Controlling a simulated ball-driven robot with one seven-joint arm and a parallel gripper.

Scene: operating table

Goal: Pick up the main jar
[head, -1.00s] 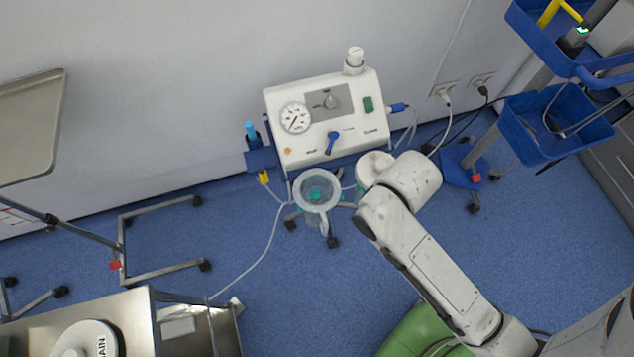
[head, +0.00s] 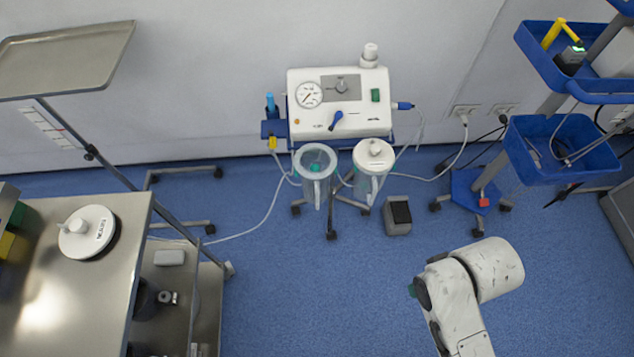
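Two clear jars hang at the front of the white suction unit (head: 338,104). The left jar (head: 317,178) has no lid on it, a handle-like part at its front and something green inside. The right jar (head: 370,188) has a white lid (head: 374,154). Which jar is the main one I cannot tell from markings. My arm shows at the lower right, well apart from both jars; my gripper is not in view.
The steel table (head: 50,330) stands at the lower left, with a tray on a stand (head: 70,60) above. A grey box with a black top (head: 397,215) sits on the floor near the right jar. A blue-basket trolley (head: 560,150) stands right.

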